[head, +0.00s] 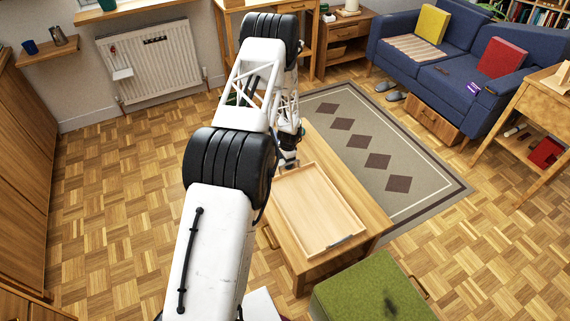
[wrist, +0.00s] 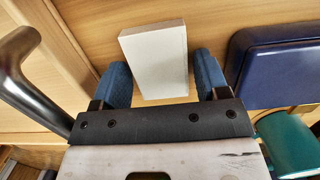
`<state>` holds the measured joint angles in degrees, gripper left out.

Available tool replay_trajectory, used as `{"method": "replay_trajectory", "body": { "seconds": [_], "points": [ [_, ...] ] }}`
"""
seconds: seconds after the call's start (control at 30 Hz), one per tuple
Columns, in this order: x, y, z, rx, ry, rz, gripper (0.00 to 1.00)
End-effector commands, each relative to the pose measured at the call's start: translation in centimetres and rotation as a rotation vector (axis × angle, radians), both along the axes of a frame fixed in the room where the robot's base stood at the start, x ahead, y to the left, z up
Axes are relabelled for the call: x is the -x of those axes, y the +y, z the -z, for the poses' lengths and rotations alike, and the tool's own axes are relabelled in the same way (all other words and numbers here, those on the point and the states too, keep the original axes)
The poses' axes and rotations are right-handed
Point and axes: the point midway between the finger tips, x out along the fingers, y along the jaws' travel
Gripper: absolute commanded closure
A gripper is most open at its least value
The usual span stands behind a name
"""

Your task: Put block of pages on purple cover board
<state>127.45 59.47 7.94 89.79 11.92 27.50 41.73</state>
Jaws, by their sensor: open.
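The block of pages (wrist: 155,60) is a white rectangular block on a wooden surface in the wrist view. My gripper (wrist: 163,78) is open, with one blue fingertip on each side of the block's near part. A gap shows on both sides, so the fingers do not grip it. In the head view my gripper (head: 289,160) is at the far end of the low wooden table, mostly hidden by my arm. The block cannot be made out there. I cannot identify the purple cover board for certain in either view.
A dark blue rounded case (wrist: 280,65) lies close right of the fingers, with a teal object (wrist: 290,140) below it. A curved metal bar (wrist: 28,85) is at left. A shallow wooden tray (head: 315,210) sits on the low table (head: 365,205); a green-topped stool (head: 370,290) stands nearby.

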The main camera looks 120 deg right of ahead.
Motion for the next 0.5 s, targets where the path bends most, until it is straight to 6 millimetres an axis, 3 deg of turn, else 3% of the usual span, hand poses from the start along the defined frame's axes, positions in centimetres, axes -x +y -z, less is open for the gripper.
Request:
{"method": "replay_trajectory", "body": {
  "seconds": [0.33,0.5],
  "points": [
    [0.0,0.01,-0.01,0.0,0.0,0.0,0.33],
    [0.0,0.01,-0.01,0.0,0.0,0.0,0.59]
  ]
}}
